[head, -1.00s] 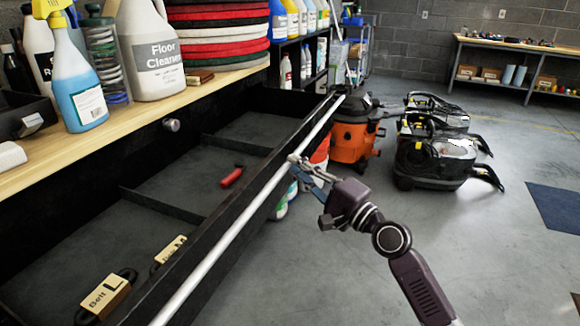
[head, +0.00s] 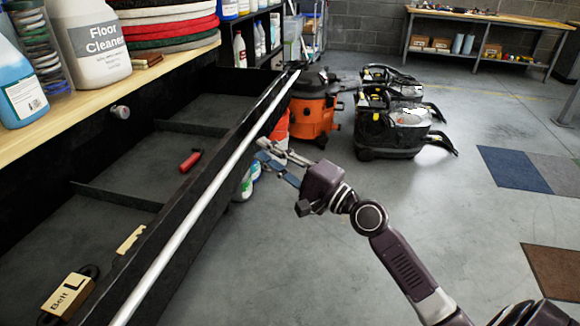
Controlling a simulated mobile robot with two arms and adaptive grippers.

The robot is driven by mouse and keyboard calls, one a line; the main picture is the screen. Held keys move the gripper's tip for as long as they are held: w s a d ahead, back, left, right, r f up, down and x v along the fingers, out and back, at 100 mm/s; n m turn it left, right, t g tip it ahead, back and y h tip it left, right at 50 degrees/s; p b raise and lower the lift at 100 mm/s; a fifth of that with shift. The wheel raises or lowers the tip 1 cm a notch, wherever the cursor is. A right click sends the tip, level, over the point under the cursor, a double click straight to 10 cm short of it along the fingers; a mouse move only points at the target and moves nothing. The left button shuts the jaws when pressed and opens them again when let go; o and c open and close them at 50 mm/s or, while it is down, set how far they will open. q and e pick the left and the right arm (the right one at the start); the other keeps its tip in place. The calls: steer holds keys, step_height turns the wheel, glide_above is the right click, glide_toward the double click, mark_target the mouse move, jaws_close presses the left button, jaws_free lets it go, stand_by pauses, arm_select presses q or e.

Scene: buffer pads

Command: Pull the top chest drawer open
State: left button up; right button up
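The top chest drawer (head: 118,185) is pulled well out from under the wooden top and shows its black inside with dividers. Its long silver bar handle (head: 197,203) runs along the front. A red-handled tool (head: 190,161) and wooden-labelled items, one marked "Belt L" (head: 68,297), lie in it. My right gripper (head: 264,154) is outside the drawer front, just right of the bar. Its fingers are spread apart and hold nothing, with a small gap to the bar. My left gripper is not in view.
The chest's wooden top (head: 172,62) carries a floor cleaner jug (head: 90,45), a blue spray bottle (head: 20,90) and stacked round pads (head: 165,20). An orange vacuum (head: 312,118) and black machines (head: 392,128) stand beyond. Bottles stand below the drawer front. The floor at right is mostly clear.

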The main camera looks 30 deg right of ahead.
steer(key=v, duration=0.8)
steer(key=shift+s, duration=0.1)
